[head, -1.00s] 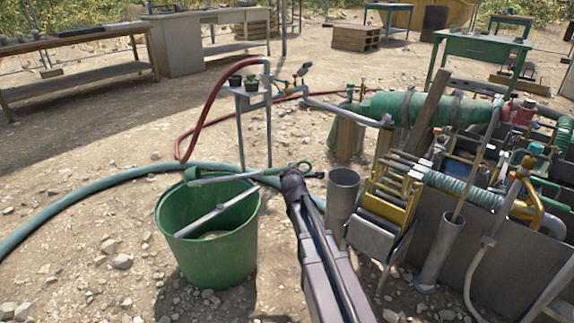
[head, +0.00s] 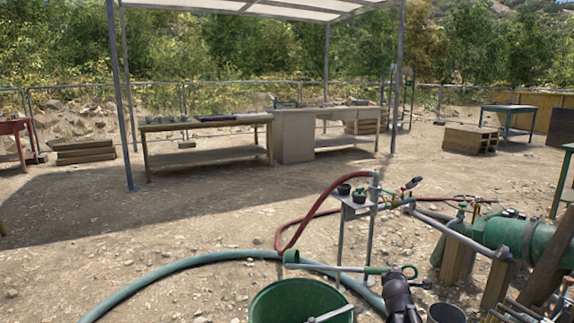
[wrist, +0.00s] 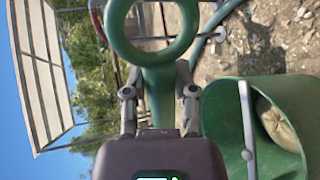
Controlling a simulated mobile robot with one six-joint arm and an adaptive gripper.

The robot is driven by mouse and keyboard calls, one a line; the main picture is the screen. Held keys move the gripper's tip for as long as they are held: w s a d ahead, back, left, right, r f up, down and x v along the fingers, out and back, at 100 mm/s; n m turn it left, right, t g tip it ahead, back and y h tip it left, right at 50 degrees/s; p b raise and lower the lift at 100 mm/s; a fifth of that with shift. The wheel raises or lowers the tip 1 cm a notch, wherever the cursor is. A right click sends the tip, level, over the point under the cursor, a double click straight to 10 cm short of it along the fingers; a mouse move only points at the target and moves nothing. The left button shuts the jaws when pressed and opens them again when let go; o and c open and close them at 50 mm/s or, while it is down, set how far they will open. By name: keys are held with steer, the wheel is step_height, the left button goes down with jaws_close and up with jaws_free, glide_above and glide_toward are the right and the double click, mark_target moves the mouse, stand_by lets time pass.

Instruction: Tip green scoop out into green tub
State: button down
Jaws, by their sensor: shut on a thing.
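The green scoop (head: 330,268) has a small green cup at the left end of a long grey rod and a green grip at the right. My gripper (head: 397,272) is shut on the green grip, whose ring end shows in the wrist view (wrist: 160,91). The green tub (head: 268,303) is cut off by the bottom edge of the head view. The scoop's cup appears over or just behind the tub's far rim; I cannot tell which. What the cup holds is hidden. In the wrist view, the tub (wrist: 225,115) holds a tan lump.
A grey bar (head: 330,313) crosses the tub. A stand with small pots (head: 355,200) and a red hose (head: 305,215) is behind the scoop. A teal hose (head: 200,262) lies on the ground. A green cylinder (head: 500,232) is at right. Open ground lies left.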

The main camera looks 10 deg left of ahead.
step_height(320, 180, up, 7)
steer(key=p, duration=0.5)
steer(key=shift+f, duration=0.15)
